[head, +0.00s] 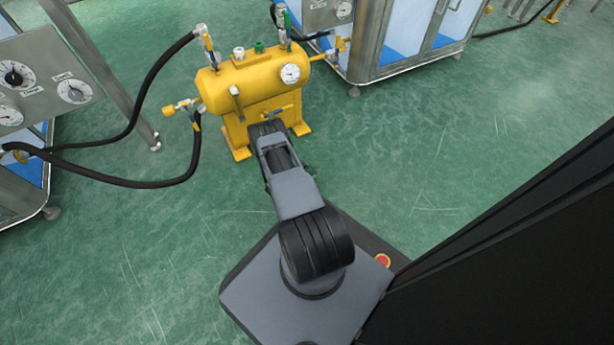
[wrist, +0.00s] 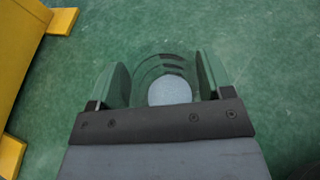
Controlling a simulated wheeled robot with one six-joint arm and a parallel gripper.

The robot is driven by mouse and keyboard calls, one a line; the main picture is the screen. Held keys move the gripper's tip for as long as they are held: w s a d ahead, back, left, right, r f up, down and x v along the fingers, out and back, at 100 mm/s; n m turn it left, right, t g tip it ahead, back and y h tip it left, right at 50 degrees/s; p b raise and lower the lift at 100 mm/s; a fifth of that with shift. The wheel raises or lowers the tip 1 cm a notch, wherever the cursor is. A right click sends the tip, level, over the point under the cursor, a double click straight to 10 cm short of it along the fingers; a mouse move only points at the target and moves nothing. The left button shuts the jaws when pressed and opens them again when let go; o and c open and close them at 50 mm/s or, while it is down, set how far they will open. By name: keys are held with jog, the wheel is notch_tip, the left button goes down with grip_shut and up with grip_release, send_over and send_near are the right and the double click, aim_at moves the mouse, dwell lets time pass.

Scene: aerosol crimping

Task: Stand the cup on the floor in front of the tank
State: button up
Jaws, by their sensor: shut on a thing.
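The yellow tank (head: 260,88) stands on feet on the green floor in the head view, with a round gauge (head: 291,73) on its face. Parts of its yellow feet (wrist: 62,20) show at the left of the wrist view. My gripper (wrist: 162,82) is shut on a see-through cup (wrist: 168,66), with one finger on each side of it. A pale grey disc shows inside the cup's round outline. In the head view my arm reaches low to the tank's front and hides the cup. I cannot tell whether the cup touches the floor.
Black hoses (head: 140,183) run from the tank to a cabinet panel (head: 45,85) at the left. Another cabinet (head: 400,65) stands behind at the right. The floor (head: 420,160) right of the tank is clear.

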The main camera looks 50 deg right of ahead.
jog(key=shift+f, duration=0.1)
jog(key=o, duration=1.3)
jog(key=shift+f, duration=0.15)
